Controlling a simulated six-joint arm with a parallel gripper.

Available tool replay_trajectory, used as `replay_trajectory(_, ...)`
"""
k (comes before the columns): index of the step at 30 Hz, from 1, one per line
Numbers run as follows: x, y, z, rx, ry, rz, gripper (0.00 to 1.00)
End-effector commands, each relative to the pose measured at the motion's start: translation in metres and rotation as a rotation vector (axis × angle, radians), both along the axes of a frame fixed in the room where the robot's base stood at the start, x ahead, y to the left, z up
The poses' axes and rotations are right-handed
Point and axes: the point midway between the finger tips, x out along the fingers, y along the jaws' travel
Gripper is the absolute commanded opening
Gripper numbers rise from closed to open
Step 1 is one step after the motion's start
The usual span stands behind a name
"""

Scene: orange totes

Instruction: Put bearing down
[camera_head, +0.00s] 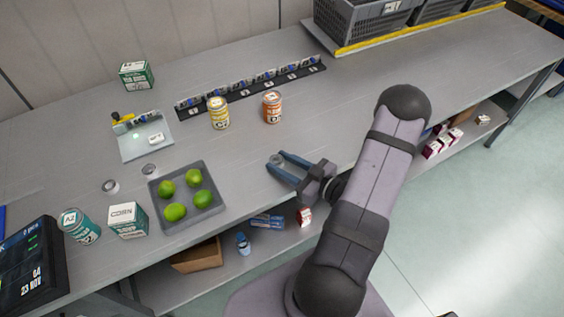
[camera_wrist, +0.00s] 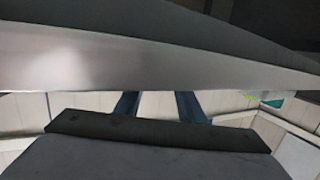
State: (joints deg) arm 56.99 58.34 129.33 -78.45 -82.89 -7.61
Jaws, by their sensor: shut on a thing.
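My gripper (camera_head: 277,163) is over the front part of the grey table, with its two blue fingers pointing left. It is shut on a small silver ring-shaped bearing (camera_head: 276,159) at the fingertips. I cannot tell whether the held bearing touches the table top. Two similar rings (camera_head: 110,186) (camera_head: 149,169) lie on the table to the left. In the wrist view the blue fingers (camera_wrist: 158,104) show only in part. A broad grey band crosses above them and their tips and the bearing are hidden there.
A grey tray with green limes (camera_head: 156,212) stands left of my gripper. A yellow can (camera_head: 219,113) and an orange can (camera_head: 272,107) stand behind, before a black rack (camera_head: 246,92). The table right of the orange can is clear.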

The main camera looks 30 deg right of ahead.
Motion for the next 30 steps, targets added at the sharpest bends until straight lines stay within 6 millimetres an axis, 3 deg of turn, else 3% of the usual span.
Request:
replay_trajectory(15, 0.0000, 0.0001, -0.0072, 0.000, 0.000, 0.000, 0.12)
replay_trajectory(16, 0.0000, 0.0001, -0.0073, 0.000, 0.000, 0.000, 0.38)
replay_trajectory(18, -0.0001, 0.0001, -0.0063, 0.000, 0.000, 0.000, 0.55)
replay_trajectory(30, -0.0017, -0.0011, -0.0061, 0.000, 0.000, -0.001, 0.55)
